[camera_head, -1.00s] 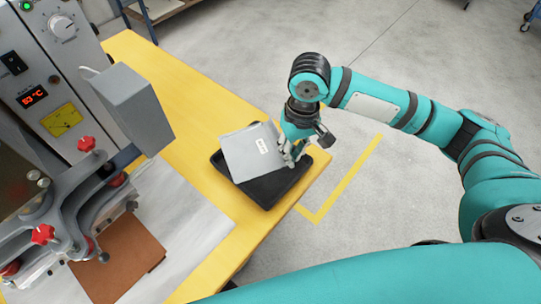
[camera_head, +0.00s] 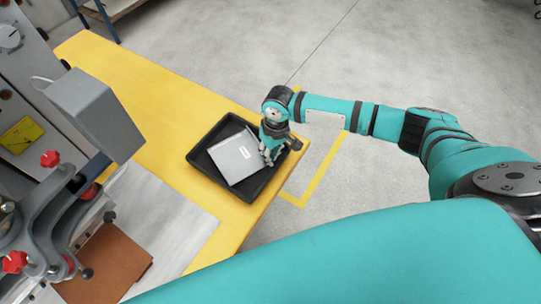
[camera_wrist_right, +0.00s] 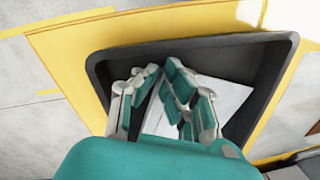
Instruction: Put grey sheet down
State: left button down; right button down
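My right gripper (camera_head: 268,156) is at the sheet's right edge, low over the tray. In the right wrist view the fingers (camera_wrist_right: 159,72) stand apart with a gap between them. The pale sheet (camera_wrist_right: 228,97) shows between and beside them inside the dark tray (camera_wrist_right: 262,50). The fingers hide part of its edge, and whether they touch it is unclear. My left gripper is not in view.
A grey machine with red knobs (camera_head: 50,158) stands at the left. A brown sheet (camera_head: 105,262) lies by it on a pale surface (camera_head: 170,222). The yellow tabletop (camera_head: 140,85) behind the tray is clear. The table's right edge is close to the tray.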

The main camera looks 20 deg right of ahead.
jog(key=shift+f, duration=0.65)
jog(key=c, duration=1.5)
grip_release()
jog(key=shift+r, duration=0.1)
jog(key=r, duration=0.4)
jog(key=d+r, duration=0.1)
jog(key=r, duration=0.3)
jog(key=r+b, duration=0.1)
jog(key=r, duration=0.3)
jog(key=shift+w+d, duration=0.15)
jog(key=shift+f, duration=0.1)
